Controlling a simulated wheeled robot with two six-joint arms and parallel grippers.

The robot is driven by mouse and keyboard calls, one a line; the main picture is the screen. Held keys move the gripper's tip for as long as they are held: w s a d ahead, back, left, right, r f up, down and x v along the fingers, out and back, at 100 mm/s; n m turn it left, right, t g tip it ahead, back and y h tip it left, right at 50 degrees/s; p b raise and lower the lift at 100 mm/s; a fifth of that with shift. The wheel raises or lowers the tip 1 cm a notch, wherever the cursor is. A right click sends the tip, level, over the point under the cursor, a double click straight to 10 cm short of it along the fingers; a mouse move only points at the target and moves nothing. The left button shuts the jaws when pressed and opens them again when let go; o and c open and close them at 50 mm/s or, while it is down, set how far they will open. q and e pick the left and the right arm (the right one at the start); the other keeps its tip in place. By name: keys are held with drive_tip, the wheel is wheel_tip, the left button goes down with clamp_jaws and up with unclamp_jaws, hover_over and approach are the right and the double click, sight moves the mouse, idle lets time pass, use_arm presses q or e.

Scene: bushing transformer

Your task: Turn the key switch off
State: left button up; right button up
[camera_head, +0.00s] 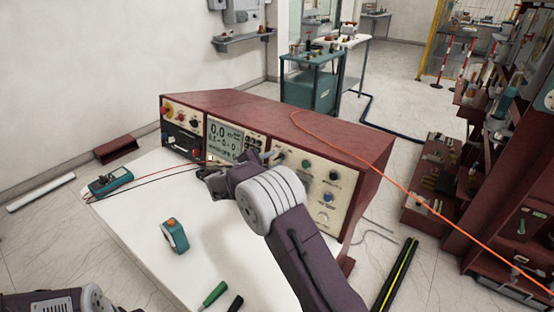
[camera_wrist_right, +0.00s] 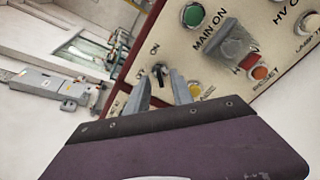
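The key switch (camera_wrist_right: 159,72) is a small dark key on the cream panel in the right wrist view, with an "ON" label just above it. A second label to its left is too small to read surely. My right gripper (camera_wrist_right: 163,82) is open, with one finger on each side of the key in the picture; I cannot tell whether they touch it. In the head view, my right gripper (camera_head: 268,157) is at the left part of the control panel (camera_head: 322,215) and largely hides the key switch. My left gripper is out of view.
The red-cased console (camera_head: 270,112) stands on a white table (camera_head: 195,245). A green button (camera_wrist_right: 193,15), a clear-covered switch (camera_wrist_right: 236,42) and an orange-red button (camera_wrist_right: 260,72) are close by. A teal meter (camera_head: 110,181) and test leads lie left. An orange cable (camera_head: 400,178) crosses right.

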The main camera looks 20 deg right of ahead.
drive_tip(key=shift+x, duration=1.4)
clamp_jaws()
